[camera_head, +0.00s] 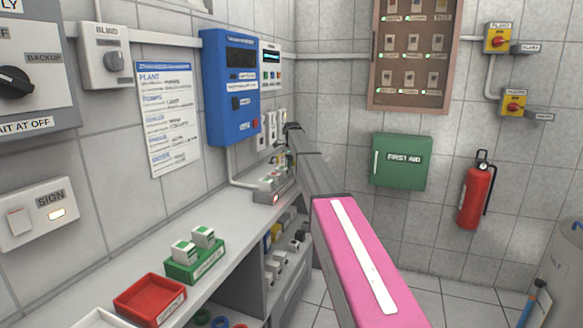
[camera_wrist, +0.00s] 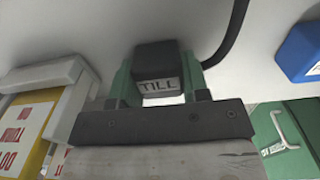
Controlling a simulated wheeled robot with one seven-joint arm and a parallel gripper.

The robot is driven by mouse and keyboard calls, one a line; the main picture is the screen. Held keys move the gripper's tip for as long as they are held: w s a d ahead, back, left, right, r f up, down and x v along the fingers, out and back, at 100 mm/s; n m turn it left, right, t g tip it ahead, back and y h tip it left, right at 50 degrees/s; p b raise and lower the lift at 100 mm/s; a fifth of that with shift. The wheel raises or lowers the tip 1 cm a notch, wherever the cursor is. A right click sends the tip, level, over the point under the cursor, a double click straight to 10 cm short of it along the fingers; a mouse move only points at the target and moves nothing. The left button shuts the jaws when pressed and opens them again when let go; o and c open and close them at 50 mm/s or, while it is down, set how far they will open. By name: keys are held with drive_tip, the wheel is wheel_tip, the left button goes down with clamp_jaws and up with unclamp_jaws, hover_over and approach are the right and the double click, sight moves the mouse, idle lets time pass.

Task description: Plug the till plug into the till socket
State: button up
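The till plug (camera_wrist: 158,72) is a black block with a white label reading TILL, in the wrist view. It sits between the green fingers of my gripper (camera_wrist: 160,88), which are closed on its sides. A black cable runs from beside it to the upper right. In the head view my gripper (camera_head: 284,152) is at the far end of my arm, near the wall at the back of the counter; the plug is too small to tell there. Small white sockets (camera_head: 270,128) show on the wall just above the gripper. Their labels are unreadable, so I cannot tell which is the till socket.
A blue wall box (camera_head: 231,88) hangs above the gripper. A grey power strip (camera_head: 272,187) lies on the counter beside it. Red (camera_head: 150,299) and green (camera_head: 196,262) trays stand on the nearer counter. A green first-aid box (camera_head: 401,162) is on the right wall.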

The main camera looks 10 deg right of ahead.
drive_tip(key=shift+r, duration=0.1)
wheel_tip(320, 180, up, 9)
drive_tip(key=shift+r, duration=0.45)
idle(0.5)
drive_tip(key=shift+s+r, duration=0.1)
drive_tip(key=shift+r, duration=0.1)
drive_tip(key=s+r+n, duration=0.2)
drive_tip(key=s+r, duration=0.2)
drive_tip(key=r, duration=0.1)
drive_tip(key=s+f+n, duration=0.2)
drive_tip(key=s+n, duration=0.7)
drive_tip(key=s, duration=0.8)
drive_tip(key=s+f+n, duration=0.2)
drive_tip(key=s+n, duration=0.7)
drive_tip(key=s, duration=0.7)
drive_tip(key=shift+s+a+n, duration=0.2)
drive_tip(key=shift+s+n, duration=0.1)
drive_tip(key=shift+s, duration=0.1)
